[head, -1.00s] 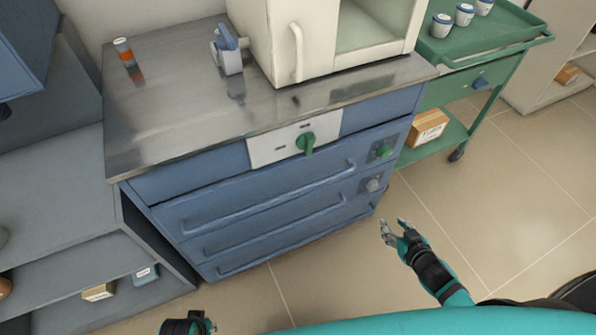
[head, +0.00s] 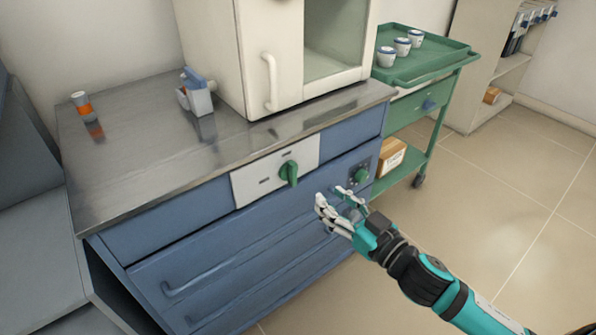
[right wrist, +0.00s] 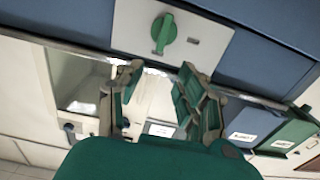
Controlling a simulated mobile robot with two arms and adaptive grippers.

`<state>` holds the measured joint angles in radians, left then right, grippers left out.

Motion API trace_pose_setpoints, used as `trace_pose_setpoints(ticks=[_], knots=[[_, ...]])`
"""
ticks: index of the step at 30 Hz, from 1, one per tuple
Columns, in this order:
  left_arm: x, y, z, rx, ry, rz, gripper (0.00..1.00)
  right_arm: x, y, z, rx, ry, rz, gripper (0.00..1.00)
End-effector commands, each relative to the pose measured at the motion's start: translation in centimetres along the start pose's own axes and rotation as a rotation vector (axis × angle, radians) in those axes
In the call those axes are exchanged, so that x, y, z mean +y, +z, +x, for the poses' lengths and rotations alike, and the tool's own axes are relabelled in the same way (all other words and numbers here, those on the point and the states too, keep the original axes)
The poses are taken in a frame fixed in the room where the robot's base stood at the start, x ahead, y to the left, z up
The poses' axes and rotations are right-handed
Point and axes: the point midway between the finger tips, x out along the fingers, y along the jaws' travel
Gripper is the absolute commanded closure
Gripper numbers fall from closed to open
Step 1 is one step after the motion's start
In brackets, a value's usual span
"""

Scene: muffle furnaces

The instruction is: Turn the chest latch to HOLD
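The green latch knob (head: 289,172) sits on a pale plate (head: 262,181) on the front of the blue chest (head: 150,222), under the metal top. Its handle points about downward in the head view. In the right wrist view the knob (right wrist: 164,33) is upper middle, beyond the fingertips. Any lettering on the plate is too small to read. My right gripper (head: 338,207) is open and empty, to the lower right of the knob and apart from it. Its fingers are spread in the right wrist view (right wrist: 160,80). My left gripper is out of view.
A white cabinet (head: 215,60), a grey-blue holder (head: 197,93) and an orange-banded bottle (head: 83,106) stand on the metal top. A green cart (head: 432,140) stands to the right. Floor is clear at right.

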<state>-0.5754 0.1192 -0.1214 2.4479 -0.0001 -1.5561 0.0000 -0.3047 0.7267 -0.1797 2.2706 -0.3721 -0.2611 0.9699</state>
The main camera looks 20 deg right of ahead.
Motion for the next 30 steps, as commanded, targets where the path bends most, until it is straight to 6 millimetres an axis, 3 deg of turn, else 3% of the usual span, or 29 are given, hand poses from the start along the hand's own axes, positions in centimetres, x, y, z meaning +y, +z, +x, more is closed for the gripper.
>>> trace_pose_setpoints(ticks=[18, 24, 30], knots=[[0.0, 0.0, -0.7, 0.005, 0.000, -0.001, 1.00, 0.1, 0.0, 10.3, 0.001, 0.001, 0.000, 0.62], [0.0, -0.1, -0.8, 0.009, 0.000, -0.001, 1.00, 0.0, 0.1, 11.8, -0.001, 0.000, 0.000, 0.62], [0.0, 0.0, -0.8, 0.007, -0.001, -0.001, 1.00, 0.0, 0.1, 12.0, -0.001, 0.000, 0.001, 0.62]])
